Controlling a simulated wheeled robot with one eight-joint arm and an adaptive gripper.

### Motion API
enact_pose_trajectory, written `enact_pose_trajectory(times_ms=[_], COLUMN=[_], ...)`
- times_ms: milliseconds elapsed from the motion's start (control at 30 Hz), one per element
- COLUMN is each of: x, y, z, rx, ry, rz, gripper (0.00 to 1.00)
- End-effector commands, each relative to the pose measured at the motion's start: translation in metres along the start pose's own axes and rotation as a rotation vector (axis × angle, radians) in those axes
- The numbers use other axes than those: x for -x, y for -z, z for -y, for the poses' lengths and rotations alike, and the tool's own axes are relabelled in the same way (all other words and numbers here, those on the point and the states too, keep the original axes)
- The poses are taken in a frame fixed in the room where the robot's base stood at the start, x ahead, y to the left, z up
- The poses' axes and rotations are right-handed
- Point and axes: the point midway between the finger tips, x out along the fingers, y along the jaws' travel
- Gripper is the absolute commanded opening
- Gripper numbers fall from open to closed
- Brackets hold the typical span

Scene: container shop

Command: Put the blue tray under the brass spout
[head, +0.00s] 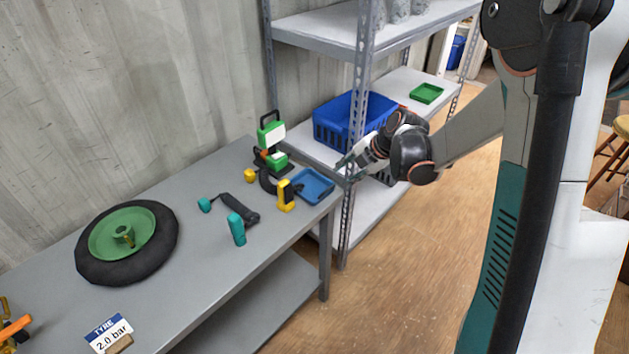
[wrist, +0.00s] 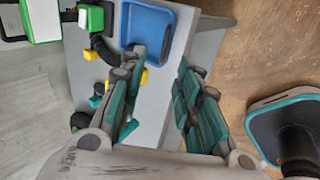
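The blue tray (head: 313,184) lies flat on the right end of the grey table, beside a yellow-and-black tool. It also shows in the wrist view (wrist: 150,28), beyond the fingertips and mostly on the left finger's side. My gripper (head: 347,163) is near the shelf post, up and right of the tray in the head view. In the wrist view its fingers (wrist: 163,62) are apart with nothing between them. The left finger overlaps the tray's lower edge in that view; I cannot tell whether it touches. I cannot make out a brass spout with certainty.
A green-and-white device (head: 271,143) stands behind the tray. A black hand tool (head: 238,208), a teal piece (head: 236,228) and a tyre with green hub (head: 124,240) lie leftward. The metal shelf (head: 357,95) with a blue crate (head: 337,121) is close to my gripper.

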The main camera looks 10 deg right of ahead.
Motion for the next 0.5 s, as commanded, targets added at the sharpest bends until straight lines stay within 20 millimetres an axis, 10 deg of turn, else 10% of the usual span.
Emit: enact_pose_trajectory(times_ms=[500], x=[-0.071], y=[0.001], z=[0.004], rx=[0.036], ry=[0.018], rz=[0.007], gripper=[0.31])
